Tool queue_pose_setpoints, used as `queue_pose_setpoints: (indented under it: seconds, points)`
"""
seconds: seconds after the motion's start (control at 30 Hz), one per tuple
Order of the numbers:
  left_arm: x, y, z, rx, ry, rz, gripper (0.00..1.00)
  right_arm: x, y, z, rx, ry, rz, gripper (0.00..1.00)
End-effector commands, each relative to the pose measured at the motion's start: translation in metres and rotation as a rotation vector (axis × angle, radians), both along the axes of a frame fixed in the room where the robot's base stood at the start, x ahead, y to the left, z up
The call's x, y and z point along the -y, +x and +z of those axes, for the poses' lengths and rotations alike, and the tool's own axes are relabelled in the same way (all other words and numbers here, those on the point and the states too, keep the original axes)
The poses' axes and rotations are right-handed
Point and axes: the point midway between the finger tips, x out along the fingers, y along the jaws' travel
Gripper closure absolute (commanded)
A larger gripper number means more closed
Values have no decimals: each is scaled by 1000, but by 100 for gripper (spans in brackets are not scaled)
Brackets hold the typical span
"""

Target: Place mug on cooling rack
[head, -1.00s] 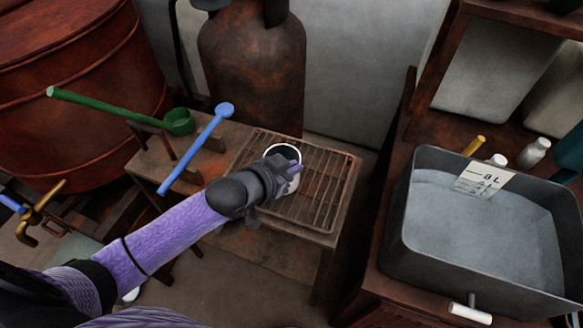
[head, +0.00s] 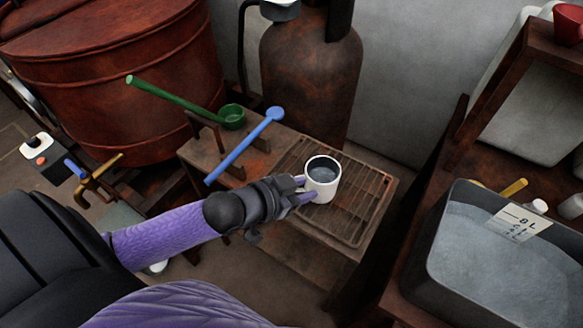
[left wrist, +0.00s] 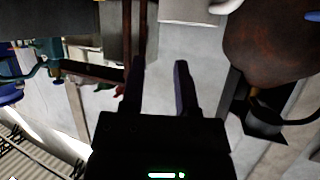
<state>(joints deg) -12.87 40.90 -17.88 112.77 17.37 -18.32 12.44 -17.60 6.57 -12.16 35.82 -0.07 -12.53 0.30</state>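The white mug (head: 328,190), with something grey-blue inside, stands upright on the wire cooling rack (head: 372,205), left of the rack's middle. My left gripper (head: 306,190) is at the mug's left side in the head view, its purple fingertips close to the wall. Whether they touch it I cannot tell. In the left wrist view the two fingers (left wrist: 158,85) are spread apart with nothing seen between them, and I cannot make out the mug there. My right gripper is not in view.
A blue-handled ladle (head: 243,147) and a green ladle (head: 180,98) rest on a stand left of the rack. A rusty cylinder (head: 310,85) stands behind. A grey basin (head: 440,275) is at the right. The rack's right side is clear.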

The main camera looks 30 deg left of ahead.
Motion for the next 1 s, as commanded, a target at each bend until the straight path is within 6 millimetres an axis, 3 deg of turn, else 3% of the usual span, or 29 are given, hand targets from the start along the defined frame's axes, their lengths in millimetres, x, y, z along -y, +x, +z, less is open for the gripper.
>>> queue_pose_setpoints:
  seconds: [0.13, 0.37, 0.43, 0.47, 0.5, 0.57, 0.6, 0.67, 0.7, 0.73, 0.8, 0.9, 1.0]
  points:
    - [-9, -22, 14, -1, 1, 1, 61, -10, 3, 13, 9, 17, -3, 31]
    - [-14, -29, 12, -4, 4, 6, 61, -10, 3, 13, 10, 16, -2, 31]
    - [-26, -30, -11, -45, 29, 52, 61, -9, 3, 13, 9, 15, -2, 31]
    - [-36, -33, -30, -79, 50, 86, 61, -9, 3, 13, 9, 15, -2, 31]
    - [-51, -42, -62, -145, 85, 142, 61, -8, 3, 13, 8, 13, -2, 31]
    - [-70, -70, -121, -278, 146, 222, 61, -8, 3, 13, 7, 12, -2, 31]
    - [-77, -98, -160, -381, 186, 263, 61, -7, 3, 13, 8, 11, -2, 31]
    - [-76, -149, -211, -545, 236, 296, 61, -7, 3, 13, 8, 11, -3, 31]
    - [-70, -185, -238, -651, 264, 298, 61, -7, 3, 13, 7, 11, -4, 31]
    - [-63, -212, -254, -725, 280, 295, 61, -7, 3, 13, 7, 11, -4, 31]
    - [-44, -266, -277, -869, 306, 269, 61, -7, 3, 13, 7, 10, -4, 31]
    - [-23, -314, -290, -991, 326, 228, 61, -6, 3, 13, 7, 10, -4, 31]
    - [-16, -331, -293, -1033, 332, 211, 61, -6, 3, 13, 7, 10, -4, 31]
